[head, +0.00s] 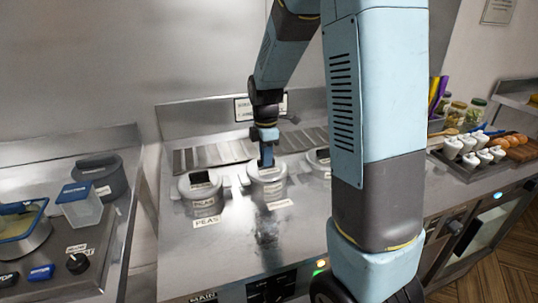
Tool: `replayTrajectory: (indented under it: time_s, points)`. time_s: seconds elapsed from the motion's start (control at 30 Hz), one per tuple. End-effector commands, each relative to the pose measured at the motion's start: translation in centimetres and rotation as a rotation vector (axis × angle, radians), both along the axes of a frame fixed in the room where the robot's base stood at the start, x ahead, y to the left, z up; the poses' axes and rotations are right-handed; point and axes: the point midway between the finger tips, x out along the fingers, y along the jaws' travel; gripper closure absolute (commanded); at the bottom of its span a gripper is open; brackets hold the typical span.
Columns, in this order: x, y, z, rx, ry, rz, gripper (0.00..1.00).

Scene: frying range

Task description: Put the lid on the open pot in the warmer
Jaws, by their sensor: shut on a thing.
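Several pots sit in the steel warmer (166,262). The left pot (203,199), behind a label reading PEAS, has a dark patch on top; I cannot tell if that is a lid handle or an opening. My gripper (267,162) points down at the top of the middle pot (269,189). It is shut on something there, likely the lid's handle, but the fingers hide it. I cannot tell whether the lid rests on the pot or is just above it. A third pot (316,159) is partly hidden behind my arm.
At left, a counter holds a grey container (101,173), a clear blue-lidded box (80,208) and a round pan (22,232). At right, a tray (474,173) holds several white cups, near bread rolls (512,138) and jars (474,112). The warmer's front top is clear.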

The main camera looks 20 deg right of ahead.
Motion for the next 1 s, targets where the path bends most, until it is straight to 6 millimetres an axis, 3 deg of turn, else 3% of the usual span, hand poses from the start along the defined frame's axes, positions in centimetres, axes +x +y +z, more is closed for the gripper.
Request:
replayTrajectory:
  time_s: [0.4, 0.43, 0.7, 0.9, 1.0]
  points:
    - [0.01, 0.0, -0.07, 0.0, -0.001, 0.0, 1.0]
    - [0.01, 0.0, -0.07, 0.0, -0.001, 0.0, 0.82]
    - [0.01, 0.0, -0.07, 0.0, -0.001, 0.0, 0.56]
    - [0.01, -0.01, -0.07, 0.0, -0.001, 0.0, 0.53]
    - [0.0, -0.01, -0.08, 0.0, 0.0, 0.0, 0.43]
